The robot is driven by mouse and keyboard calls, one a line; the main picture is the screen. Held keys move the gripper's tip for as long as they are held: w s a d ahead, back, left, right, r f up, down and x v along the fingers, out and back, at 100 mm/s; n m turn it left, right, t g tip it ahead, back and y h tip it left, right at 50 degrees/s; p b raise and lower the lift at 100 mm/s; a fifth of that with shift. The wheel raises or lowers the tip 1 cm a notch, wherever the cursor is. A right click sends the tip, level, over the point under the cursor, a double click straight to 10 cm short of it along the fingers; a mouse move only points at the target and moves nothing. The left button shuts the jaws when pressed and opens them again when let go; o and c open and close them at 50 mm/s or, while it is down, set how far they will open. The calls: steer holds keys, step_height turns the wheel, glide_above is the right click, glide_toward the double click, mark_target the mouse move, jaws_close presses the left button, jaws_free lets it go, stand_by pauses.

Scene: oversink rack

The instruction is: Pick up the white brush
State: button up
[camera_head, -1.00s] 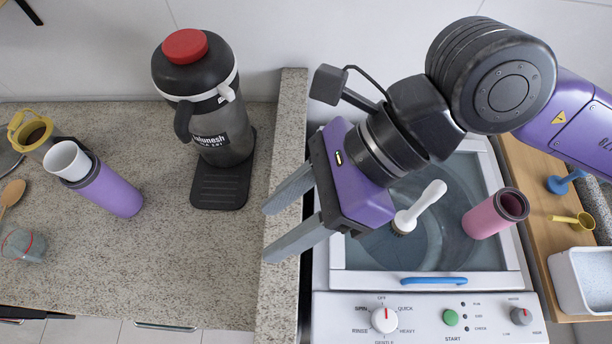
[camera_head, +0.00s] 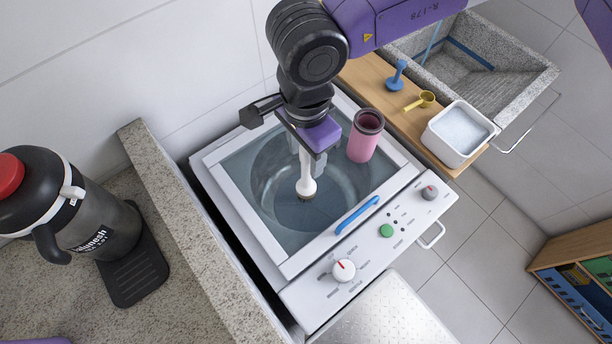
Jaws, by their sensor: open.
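The white brush (camera_head: 306,187) is on the glass lid of the washing machine (camera_head: 275,239), its round head toward the front and its handle running back up under my gripper. My gripper (camera_head: 307,165) points down over the handle, with its grey fingers apart around or beside it. The upper part of the handle is hidden by the purple gripper body. I cannot tell whether the fingers touch the brush.
A pink cup (camera_head: 362,143) stands on the lid close to the right of my gripper. A blue lid handle (camera_head: 357,214) lies in front. A wooden board with a blue plunger-like item (camera_head: 396,78), yellow scoop (camera_head: 421,101) and white tub (camera_head: 458,135) is at right. A dark jug (camera_head: 85,215) stands left.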

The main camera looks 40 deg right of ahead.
mark_target(306, 174)
steer(key=shift+f+p, duration=0.4)
steer(key=shift+f, duration=1.3)
jaws_close()
steer(key=shift+w+r, duration=0.1)
